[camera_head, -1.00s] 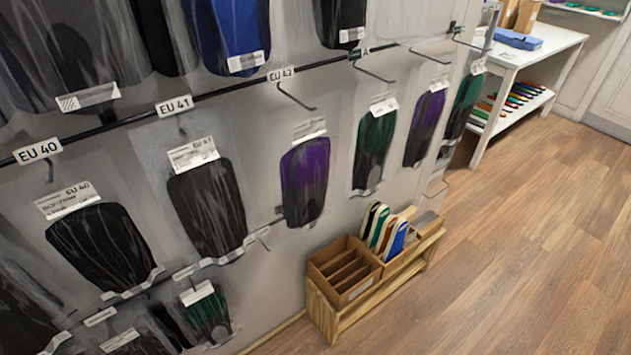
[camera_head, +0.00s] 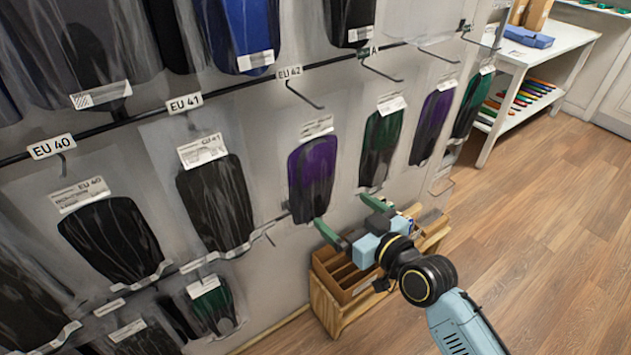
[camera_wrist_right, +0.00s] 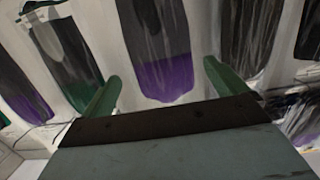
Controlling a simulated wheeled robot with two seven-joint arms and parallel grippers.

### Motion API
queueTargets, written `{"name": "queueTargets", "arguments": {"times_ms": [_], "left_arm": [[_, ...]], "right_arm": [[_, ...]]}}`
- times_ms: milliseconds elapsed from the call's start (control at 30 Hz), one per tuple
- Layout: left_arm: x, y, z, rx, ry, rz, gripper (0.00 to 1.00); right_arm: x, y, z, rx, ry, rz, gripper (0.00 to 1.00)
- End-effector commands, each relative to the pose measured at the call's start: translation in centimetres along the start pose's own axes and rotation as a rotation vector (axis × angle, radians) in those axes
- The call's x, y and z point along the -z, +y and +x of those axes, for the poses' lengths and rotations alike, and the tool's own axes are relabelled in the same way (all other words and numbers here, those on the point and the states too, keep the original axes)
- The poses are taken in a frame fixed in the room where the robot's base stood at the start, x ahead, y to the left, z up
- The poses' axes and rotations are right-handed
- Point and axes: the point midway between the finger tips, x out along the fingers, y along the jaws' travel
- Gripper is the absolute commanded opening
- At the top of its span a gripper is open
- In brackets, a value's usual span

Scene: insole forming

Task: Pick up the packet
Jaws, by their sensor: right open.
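Several insole packets hang on the wall display. A purple and black packet (camera_head: 312,172) hangs below the EU 42 label; a purple and black packet also shows in the right wrist view (camera_wrist_right: 165,70), between the fingertips in the picture. A green and black packet (camera_head: 381,142) hangs to its right and a black EU 41 packet (camera_head: 215,205) to its left. My right gripper (camera_head: 345,217) is open and empty, with green fingers, just below and right of the purple packet. I cannot tell how far it is from the packets. My left gripper is not in view.
A wooden box rack (camera_head: 333,297) stands on the floor below the display, partly behind my right arm. Metal hooks (camera_head: 305,97) stick out from the wall. A white table (camera_head: 520,55) stands at the back right. The wooden floor (camera_head: 550,220) is clear.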

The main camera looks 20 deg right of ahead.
Motion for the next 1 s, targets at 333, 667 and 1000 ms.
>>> {"name": "queueTargets", "arguments": {"times_ms": [333,667,1000], "left_arm": [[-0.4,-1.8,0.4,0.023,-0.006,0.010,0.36],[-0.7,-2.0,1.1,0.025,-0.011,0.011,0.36],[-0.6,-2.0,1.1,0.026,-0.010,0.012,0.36]], "right_arm": [[0.0,0.0,4.2,0.000,-0.001,-0.001,0.97],[0.0,0.5,8.5,-0.001,-0.001,0.001,0.97],[0.0,0.4,9.3,-0.001,-0.002,0.000,0.97]]}}
